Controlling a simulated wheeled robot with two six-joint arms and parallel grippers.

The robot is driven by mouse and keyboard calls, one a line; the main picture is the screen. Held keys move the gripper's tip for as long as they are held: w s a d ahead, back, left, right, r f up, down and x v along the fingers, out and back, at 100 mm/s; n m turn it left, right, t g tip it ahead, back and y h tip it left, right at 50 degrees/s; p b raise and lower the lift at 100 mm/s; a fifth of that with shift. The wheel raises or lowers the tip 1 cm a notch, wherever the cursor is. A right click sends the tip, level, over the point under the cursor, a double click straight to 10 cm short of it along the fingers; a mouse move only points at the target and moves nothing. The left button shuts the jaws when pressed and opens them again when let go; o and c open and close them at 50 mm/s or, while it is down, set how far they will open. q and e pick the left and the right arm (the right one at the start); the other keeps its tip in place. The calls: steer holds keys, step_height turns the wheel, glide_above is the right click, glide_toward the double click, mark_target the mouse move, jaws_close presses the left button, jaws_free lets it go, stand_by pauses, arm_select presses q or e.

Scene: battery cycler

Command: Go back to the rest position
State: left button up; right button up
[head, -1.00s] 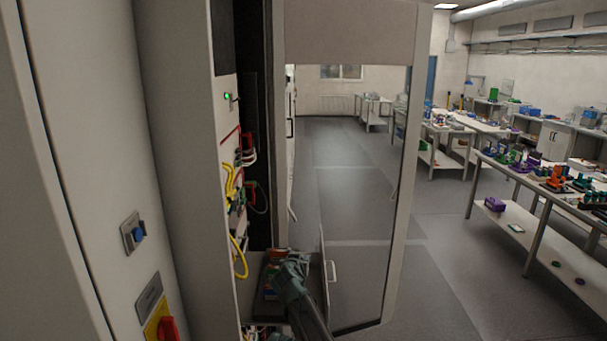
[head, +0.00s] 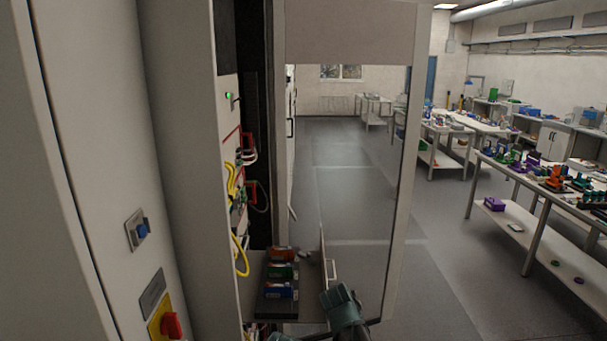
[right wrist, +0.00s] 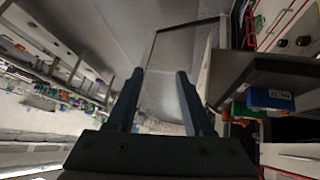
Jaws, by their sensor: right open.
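My right arm (head: 343,305) shows at the bottom of the head view, in front of the open glass door and to the right of the cycler's shelf. In the right wrist view my right gripper (right wrist: 158,100) has its two fingers apart with nothing between them. The shelf (head: 262,300) holds a row of coloured battery holders, orange, green and blue (head: 281,291). The shelf's edge also shows in the right wrist view (right wrist: 262,72), to the right of the fingers and apart from them. My left gripper is in neither view.
The cabinet's glass door (head: 398,180) stands open beside the shelf. Yellow cables (head: 232,185) hang at the cabinet front. A red switch (head: 171,325) is on the left panel. A workbench (head: 545,185) stands at the right. The floor between is clear.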

steer(key=s+d+f+n+g+y, duration=0.1)
steer(key=s+d+f+g+y, duration=0.15)
steer(key=s, duration=0.75)
steer(key=s+d+f+n+g+y, duration=0.1)
steer(key=s+f+g, duration=0.15)
steer(key=s, duration=0.75)
steer(key=s+a+f+n+g+h+b, duration=0.1)
steer(key=s+a+f+n+b, duration=0.3)
steer(key=a+f+b, duration=0.7)
step_height(320, 180, down, 3)
steer(key=s+g+b, duration=0.1)
steer(key=s+b, duration=0.1)
steer(key=b, duration=0.1)
steer(key=shift+s+r, duration=0.2)
steer(key=shift+s, duration=0.1)
steer(key=shift+h, duration=0.35)
